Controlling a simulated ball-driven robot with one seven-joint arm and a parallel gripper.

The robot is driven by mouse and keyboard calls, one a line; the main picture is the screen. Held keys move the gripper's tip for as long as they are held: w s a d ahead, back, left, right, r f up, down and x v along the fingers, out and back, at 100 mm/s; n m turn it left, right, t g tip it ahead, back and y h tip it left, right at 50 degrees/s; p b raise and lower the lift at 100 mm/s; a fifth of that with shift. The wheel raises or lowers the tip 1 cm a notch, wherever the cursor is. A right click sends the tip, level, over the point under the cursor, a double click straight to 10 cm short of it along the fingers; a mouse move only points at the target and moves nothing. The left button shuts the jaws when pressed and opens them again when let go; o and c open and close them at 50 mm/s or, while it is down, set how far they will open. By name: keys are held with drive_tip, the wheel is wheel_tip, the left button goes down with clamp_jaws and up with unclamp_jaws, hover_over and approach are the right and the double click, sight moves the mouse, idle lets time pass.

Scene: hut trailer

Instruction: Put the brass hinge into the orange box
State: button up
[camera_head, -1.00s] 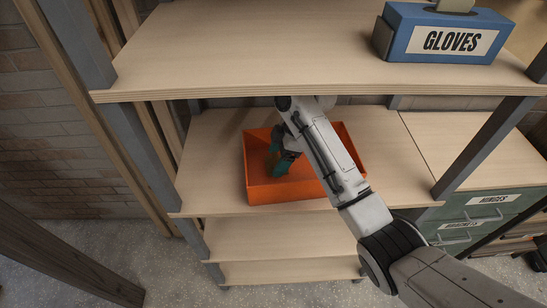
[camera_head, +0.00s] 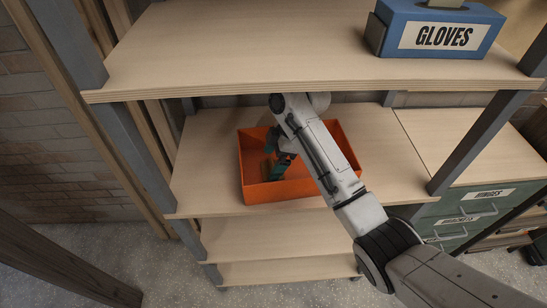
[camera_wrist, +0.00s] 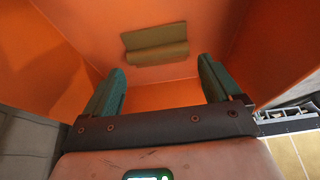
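The orange box (camera_head: 250,178) stands on the middle shelf. In the wrist view its orange inside (camera_wrist: 60,70) fills most of the picture. The brass hinge (camera_wrist: 155,44) lies on the box's floor, beyond my fingertips and apart from them. In the head view a small part of the hinge (camera_head: 268,166) shows beside my fingers. My gripper (camera_wrist: 160,75) is open, its two green fingers wide apart with nothing between them. In the head view my gripper (camera_head: 278,168) reaches down inside the box, and my arm hides part of the box.
A blue gloves box (camera_head: 440,30) sits on the upper shelf (camera_head: 220,50), which overhangs the middle shelf (camera_head: 205,170). Grey posts stand at both sides. Green drawers (camera_head: 470,208) labelled hinges and brackets are at right. The shelf right of the box is bare.

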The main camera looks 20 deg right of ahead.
drive_tip(key=shift+o, duration=0.7)
drive_tip(key=shift+r, duration=0.1)
drive_tip(key=shift+r, duration=0.3)
drive_tip(key=b+v, duration=0.1)
drive_tip(key=v, duration=0.2)
drive_tip(key=shift+d+r, duration=0.2)
drive_tip(key=shift+d, duration=0.05)
drive_tip(key=s+d, duration=0.1)
drive_tip(key=d, duration=0.2)
drive_tip(key=d+b, duration=0.1)
drive_tip(key=d, duration=0.3)
drive_tip(key=s+d, duration=0.1)
drive_tip(key=d, duration=0.3)
drive_tip(key=shift+s+d, duration=0.15)
drive_tip(key=shift+s, duration=0.15)
